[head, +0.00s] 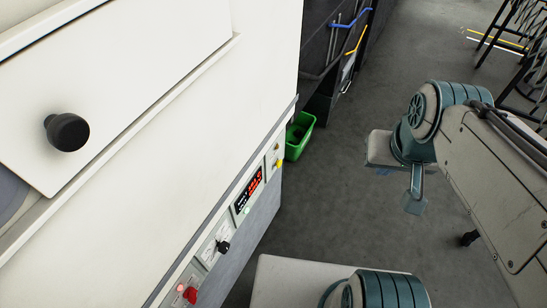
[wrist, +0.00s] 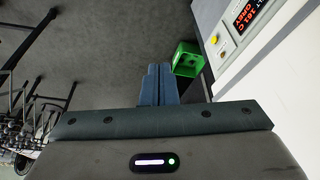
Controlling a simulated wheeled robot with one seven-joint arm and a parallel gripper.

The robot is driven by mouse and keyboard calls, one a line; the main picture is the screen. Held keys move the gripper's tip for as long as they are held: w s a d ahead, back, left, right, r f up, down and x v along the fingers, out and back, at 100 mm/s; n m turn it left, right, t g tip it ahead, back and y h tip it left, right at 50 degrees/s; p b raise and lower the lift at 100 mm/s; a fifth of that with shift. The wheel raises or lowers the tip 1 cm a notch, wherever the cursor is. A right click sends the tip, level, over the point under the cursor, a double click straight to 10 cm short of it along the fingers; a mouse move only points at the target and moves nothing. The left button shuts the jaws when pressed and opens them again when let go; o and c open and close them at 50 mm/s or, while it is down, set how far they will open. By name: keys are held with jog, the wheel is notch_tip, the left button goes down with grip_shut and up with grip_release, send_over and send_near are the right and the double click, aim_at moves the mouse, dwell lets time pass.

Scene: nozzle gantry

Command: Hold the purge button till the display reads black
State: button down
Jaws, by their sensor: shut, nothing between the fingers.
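The display (head: 249,190) is a black panel with red characters on the machine's slanted control strip. In the wrist view the display (wrist: 246,20) shows orange-red text that seems to read 161 C and GREY. A yellow button (head: 279,164) sits past its far end; it also shows in the wrist view (wrist: 214,40). A small green-lit button (head: 247,210) is below the display. No label tells which one is the purge button. My gripper (head: 414,207) is shut and empty, over the floor well right of the panel; its fingers (wrist: 158,70) touch together in the wrist view.
A black knob (head: 222,246) and a red knob (head: 190,295) are lower on the strip. A green bin (head: 299,136) stands on the floor beyond the panel. Metal frames (head: 520,70) stand at the right. The floor between gripper and machine is clear.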

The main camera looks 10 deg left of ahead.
aim_at(279, 163)
jog(key=shift+f, duration=0.1)
jog(key=w+f+m+t+b, duration=0.1)
jog(key=w+f+m+b, duration=0.1)
jog(key=w+f+b, duration=0.7)
jog(key=w+f+m+t+b, duration=0.1)
jog(key=w+f+b, duration=0.35)
jog(key=f, duration=0.85)
jog(key=w+a+f+m+t+y+b, duration=0.1)
jog(key=w+a+f+m+y+b, duration=0.1)
jog(key=f, duration=0.5)
jog(key=w+a+f+m+t+y+b, duration=0.1)
jog(key=w+a+f+m+y+b, duration=0.1)
jog(key=w+a+f+b, duration=0.2)
jog(key=w+a+f+m+t+y+b, duration=0.1)
jog(key=w+a+f+m+y+b, duration=0.1)
jog(key=f+b, duration=0.4)
notch_tip(279, 163, down, 5)
jog(key=shift+w+a+r+m+t+y, duration=0.15)
jog(key=shift+w+a+m+t+y, duration=0.2)
jog(key=shift+w+a, duration=0.6)
jog(key=shift+s+a, duration=0.15)
jog(key=w+a+b, duration=0.3)
jog(key=a+b, duration=0.1)
jog(key=a, duration=0.4)
jog(key=shift+a+b, duration=0.15)
jog(key=shift+b, duration=0.25)
